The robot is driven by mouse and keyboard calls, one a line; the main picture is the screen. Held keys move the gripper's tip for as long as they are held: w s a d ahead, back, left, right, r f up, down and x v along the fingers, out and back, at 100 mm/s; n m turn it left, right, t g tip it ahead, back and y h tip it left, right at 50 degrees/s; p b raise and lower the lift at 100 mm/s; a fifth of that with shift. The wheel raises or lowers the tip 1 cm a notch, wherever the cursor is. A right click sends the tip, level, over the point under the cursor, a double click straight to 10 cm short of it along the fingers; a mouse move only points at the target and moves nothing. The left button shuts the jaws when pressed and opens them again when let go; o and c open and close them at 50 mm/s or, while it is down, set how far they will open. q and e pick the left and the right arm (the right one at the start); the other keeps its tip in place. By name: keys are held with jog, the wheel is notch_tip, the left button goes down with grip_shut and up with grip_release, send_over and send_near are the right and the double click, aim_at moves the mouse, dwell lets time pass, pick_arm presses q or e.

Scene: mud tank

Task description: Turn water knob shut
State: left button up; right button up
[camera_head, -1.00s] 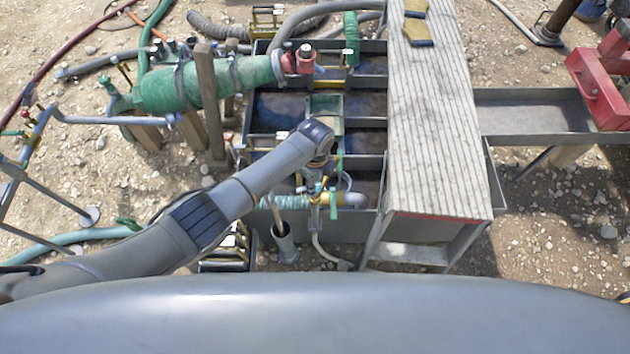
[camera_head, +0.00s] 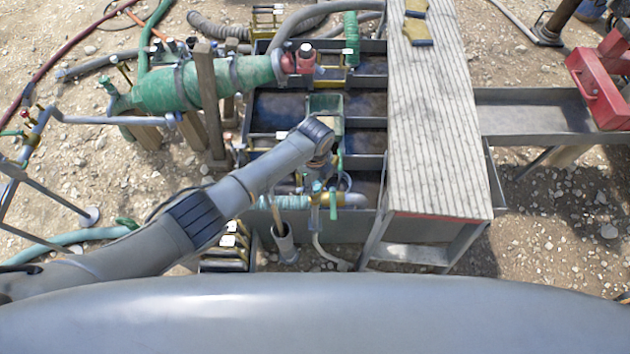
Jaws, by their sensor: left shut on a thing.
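My left arm reaches in from the left, and its gripper (camera_head: 317,187) points down at the pipework on the near side of the tank (camera_head: 345,228). The gripper is small and partly hidden under my wrist. It is shut on the water knob, which is mostly hidden by the fingers. A green valve handle (camera_head: 333,207) hangs just right of and below the fingertips. A teal hose (camera_head: 285,202) meets the pipe just left of it. My right gripper is out of view.
A wooden plank walkway (camera_head: 435,120) covers the tank's right side. A grey pipe stub (camera_head: 285,243) stands close below my gripper. Hoses and gravel lie around.

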aim_at(315, 185)
pick_arm(q)
jog(key=o, duration=1.2)
jog(key=shift+c, duration=0.2)
notch_tip(315, 185, up, 12)
